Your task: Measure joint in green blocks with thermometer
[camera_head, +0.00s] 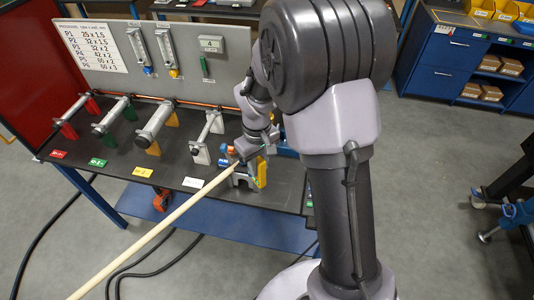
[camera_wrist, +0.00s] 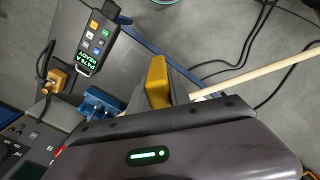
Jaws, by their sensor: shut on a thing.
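Two green blocks (camera_head: 109,140) on the bench support a grey pipe joint (camera_head: 111,117), with a green label (camera_head: 97,162) in front. My gripper (camera_head: 247,160) is at the bench's front edge, well right of the green blocks. It appears shut on a long pale rod (camera_head: 150,232), which slopes down to the lower left past the bench edge. In the wrist view, the rod (camera_wrist: 260,71) runs right from behind a yellow piece (camera_wrist: 157,82), and its held end is hidden. A black handheld device (camera_wrist: 97,42) with a lit screen shows there; I cannot tell whether it is the thermometer.
Similar pipes stand on red (camera_head: 69,130), yellow (camera_head: 152,147) and white (camera_head: 201,154) blocks. A grey back panel (camera_head: 110,60) carries a chart and gauges. Black cables lie on the floor.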

